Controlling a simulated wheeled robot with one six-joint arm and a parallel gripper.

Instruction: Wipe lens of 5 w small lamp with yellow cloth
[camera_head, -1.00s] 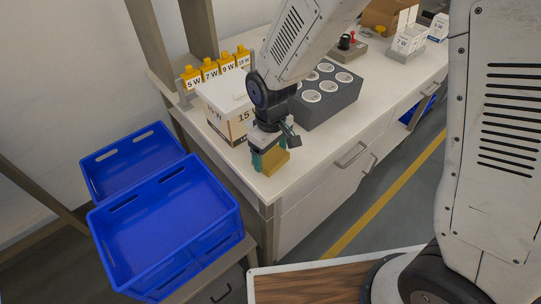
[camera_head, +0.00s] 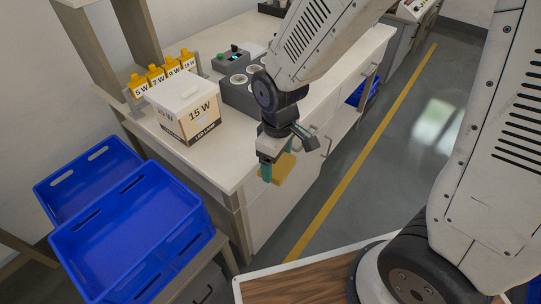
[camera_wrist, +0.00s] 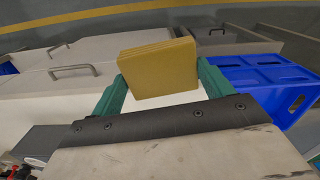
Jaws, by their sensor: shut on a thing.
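The yellow cloth (camera_head: 283,168) is a folded pad held between the teal fingertips of my gripper (camera_head: 276,168). In the wrist view the cloth (camera_wrist: 158,68) stands up between the two green fingers of my gripper (camera_wrist: 160,85). My gripper is shut on it, out in front of the bench edge and above the floor. I cannot make out the 5 W small lamp; a grey block with round white-rimmed sockets (camera_head: 236,92) is partly hidden behind my arm. A yellow-topped tag reading 5 W (camera_head: 138,86) stands at the bench's left end.
A white 15 W LED lamp box (camera_head: 183,108) stands on the bench (camera_head: 215,160) near its left end. Two blue crates (camera_head: 130,235) sit at lower left. A small device with a green light (camera_head: 232,54) stands behind the sockets.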

